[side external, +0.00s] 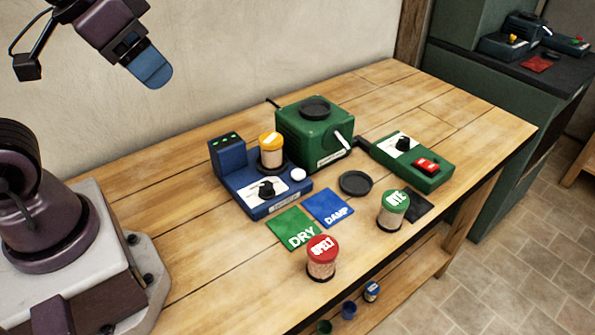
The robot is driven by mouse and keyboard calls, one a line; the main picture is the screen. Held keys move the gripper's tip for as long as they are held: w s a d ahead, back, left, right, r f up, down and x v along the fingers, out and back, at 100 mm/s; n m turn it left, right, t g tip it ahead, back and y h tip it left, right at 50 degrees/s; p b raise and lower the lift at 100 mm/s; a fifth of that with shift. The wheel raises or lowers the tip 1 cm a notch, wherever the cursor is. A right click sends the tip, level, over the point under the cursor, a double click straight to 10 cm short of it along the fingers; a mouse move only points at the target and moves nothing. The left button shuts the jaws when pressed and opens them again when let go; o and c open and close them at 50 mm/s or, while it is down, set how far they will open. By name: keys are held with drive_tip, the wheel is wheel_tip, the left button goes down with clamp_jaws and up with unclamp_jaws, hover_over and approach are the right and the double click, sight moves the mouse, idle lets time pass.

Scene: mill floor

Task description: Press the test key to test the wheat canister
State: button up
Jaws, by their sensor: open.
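A canister with a yellow-orange lid (270,148) stands upright on the blue tester (252,208); its lettering is too small to read, so I cannot confirm it is the wheat. The tester has a white round key (298,174) at its right, a black dial (266,189) on a white plate, and a small tower (227,155) with green lights. My gripper (152,72) is high at the upper left, well above and apart from the tester. Its blue fingers are seen nearly side-on, open, with nothing visible between them.
A red-lidded SPELT canister (322,262) and a green-lidded canister (392,212) stand in front. Green DRY (290,229) and blue DAMP (331,208) cards lie flat. A green machine (315,130), black dish (355,183) and green control box (410,160) stand behind and right.

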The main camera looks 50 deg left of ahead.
clamp_jaws()
idle(1.5)
